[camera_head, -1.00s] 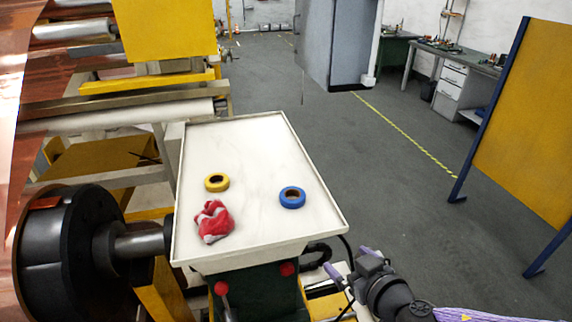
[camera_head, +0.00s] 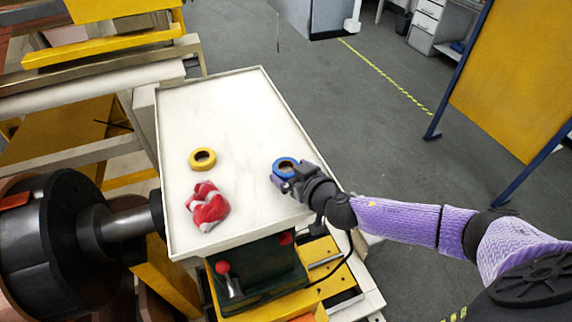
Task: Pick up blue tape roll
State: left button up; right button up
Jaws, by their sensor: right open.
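The blue tape roll (camera_head: 284,163) lies flat on the white tray table (camera_head: 225,112), near its right edge. My right gripper (camera_head: 283,176) reaches in from the right, low over the tray at the near side of the roll. Its jaws are open, and the gripper hides part of the roll's near rim. I cannot tell whether the fingers touch the roll. My left gripper is not in view.
A yellow tape roll (camera_head: 202,159) and a crumpled red and white cloth (camera_head: 208,206) lie on the tray's left half. The tray has a low raised rim. A machine with a black roller (camera_head: 50,235) stands at the left. The tray's far part is clear.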

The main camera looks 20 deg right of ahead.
jog(key=shift+w+f, duration=0.1)
jog(key=shift+w, duration=0.05)
jog(key=c, duration=1)
jog(key=shift+o, duration=0.2)
